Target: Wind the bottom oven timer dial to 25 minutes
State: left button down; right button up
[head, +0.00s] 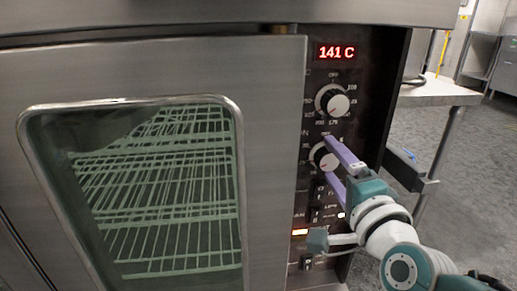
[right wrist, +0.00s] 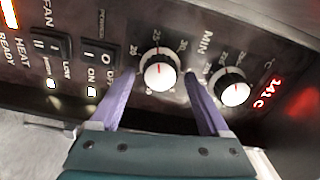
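The bottom timer dial (head: 328,160) is a round black knob with a white face on the oven's dark control panel. It also shows in the middle of the right wrist view (right wrist: 159,77), with a red mark pointing up toward its printed scale. I cannot read the exact setting. My right gripper (head: 332,158) is open, its two purple fingers on either side of this dial. In the right wrist view (right wrist: 159,74) gaps show between the fingers and the dial, with no clear grip. My left gripper is out of view.
The upper temperature dial (head: 332,100) sits above, under a red display (head: 336,52) reading 141 C. Rocker switches (right wrist: 100,67) lie below the timer. The oven door (head: 270,160) is closed, with wire racks behind its glass. A metal table (head: 440,92) stands at right.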

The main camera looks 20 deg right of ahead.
jog(key=shift+s, duration=0.3)
jog(key=p+v, duration=0.3)
jog(key=v, duration=0.6)
jog(key=shift+s, duration=0.2)
